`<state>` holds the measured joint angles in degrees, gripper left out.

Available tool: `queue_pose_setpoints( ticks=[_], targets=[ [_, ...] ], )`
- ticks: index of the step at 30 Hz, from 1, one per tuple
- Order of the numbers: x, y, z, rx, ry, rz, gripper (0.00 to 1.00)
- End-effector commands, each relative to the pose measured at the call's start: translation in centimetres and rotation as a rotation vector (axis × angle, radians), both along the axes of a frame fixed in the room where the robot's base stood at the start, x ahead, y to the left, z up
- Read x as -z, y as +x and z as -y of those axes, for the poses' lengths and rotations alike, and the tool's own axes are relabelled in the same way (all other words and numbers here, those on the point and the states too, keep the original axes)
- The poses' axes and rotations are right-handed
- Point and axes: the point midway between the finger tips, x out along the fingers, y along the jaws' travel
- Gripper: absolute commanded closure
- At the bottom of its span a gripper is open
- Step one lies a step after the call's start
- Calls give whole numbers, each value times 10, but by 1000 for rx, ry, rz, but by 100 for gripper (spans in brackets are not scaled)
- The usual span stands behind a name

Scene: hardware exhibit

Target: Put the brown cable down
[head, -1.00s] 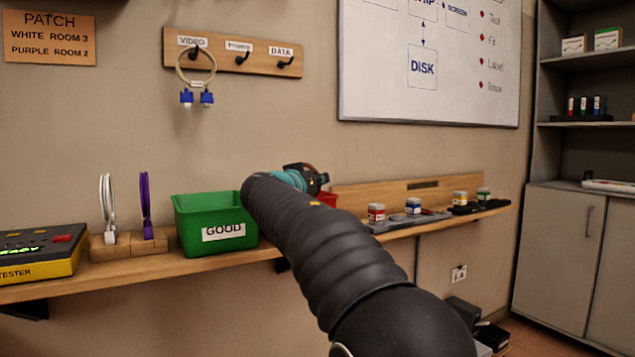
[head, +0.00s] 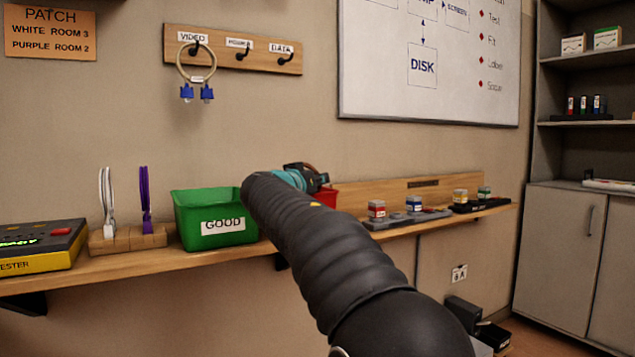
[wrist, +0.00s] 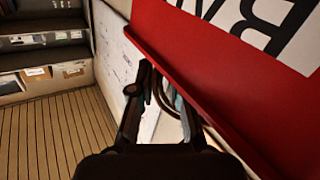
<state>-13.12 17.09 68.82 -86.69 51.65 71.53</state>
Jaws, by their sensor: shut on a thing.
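My gripper (head: 318,180) is beyond my dark arm in the head view, at the red bin (head: 327,196), which is mostly hidden behind the arm. In the wrist view my gripper (wrist: 160,105) has its fingers around the brown cable (wrist: 166,100), which shows as a dark brown loop. The red bin's wall (wrist: 215,90) with a white label fills the right of that view, close beside the fingers. A little of the brown cable (head: 309,166) shows above the gripper in the head view. I cannot tell whether the cable touches the bin.
A green bin marked GOOD (head: 190,215) stands left of my arm on the wooden shelf (head: 130,262). A wooden holder (head: 128,238) with white and purple cables and a tester (head: 45,245) are farther left. Small jars (head: 414,205) stand right. A beige cable (head: 180,70) hangs from the VIDEO hook.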

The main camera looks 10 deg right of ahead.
Motion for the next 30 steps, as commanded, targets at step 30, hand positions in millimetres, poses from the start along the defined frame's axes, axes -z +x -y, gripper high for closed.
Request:
queue_pose_setpoints(
  ticks=[30],
  targets=[
    [-11, -38, -32, -4, 2, 1, 59]
  ],
)
